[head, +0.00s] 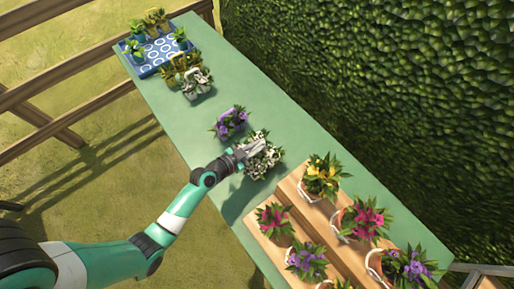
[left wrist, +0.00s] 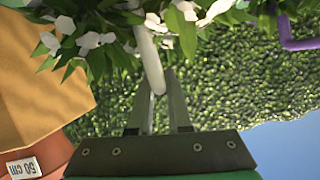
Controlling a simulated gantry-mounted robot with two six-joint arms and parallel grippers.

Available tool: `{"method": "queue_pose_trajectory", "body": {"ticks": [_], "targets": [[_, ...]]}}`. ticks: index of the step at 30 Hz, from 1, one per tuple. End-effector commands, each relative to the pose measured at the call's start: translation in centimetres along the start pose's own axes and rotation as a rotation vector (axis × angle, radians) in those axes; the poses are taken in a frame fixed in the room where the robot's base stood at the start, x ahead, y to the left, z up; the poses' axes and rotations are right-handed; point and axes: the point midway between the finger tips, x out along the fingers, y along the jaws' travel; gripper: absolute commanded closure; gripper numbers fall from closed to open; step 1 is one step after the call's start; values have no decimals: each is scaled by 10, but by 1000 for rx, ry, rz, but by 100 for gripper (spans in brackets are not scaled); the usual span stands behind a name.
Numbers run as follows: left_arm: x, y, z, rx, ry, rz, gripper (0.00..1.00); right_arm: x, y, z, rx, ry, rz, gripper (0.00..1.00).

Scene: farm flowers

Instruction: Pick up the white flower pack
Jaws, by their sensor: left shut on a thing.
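The white flower pack (head: 265,160) has white blooms and green leaves and is at the middle of the green table. My left gripper (head: 247,153) reaches it from the left. In the left wrist view my left gripper (left wrist: 160,85) is shut on the white handle (left wrist: 150,55) of the white flower pack (left wrist: 88,38), whose blooms and leaves fill the top left. I cannot tell whether the pack's base touches the table. My right gripper is not in view.
A purple flower pack (head: 230,122) stands close behind it. Wooden steps (head: 290,187) with several potted flowers are at the front right. A blue patterned tray (head: 148,66) with small plants is at the far left, near more flower packs (head: 197,83). A hedge (head: 400,80) borders the right.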

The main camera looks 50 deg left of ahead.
Motion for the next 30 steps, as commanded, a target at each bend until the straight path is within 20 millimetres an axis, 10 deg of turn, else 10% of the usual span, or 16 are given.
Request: {"method": "queue_pose_trajectory", "body": {"ticks": [30], "targets": [[-18, -11, -34, -1, 5, -5, 100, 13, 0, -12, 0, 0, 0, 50]]}}
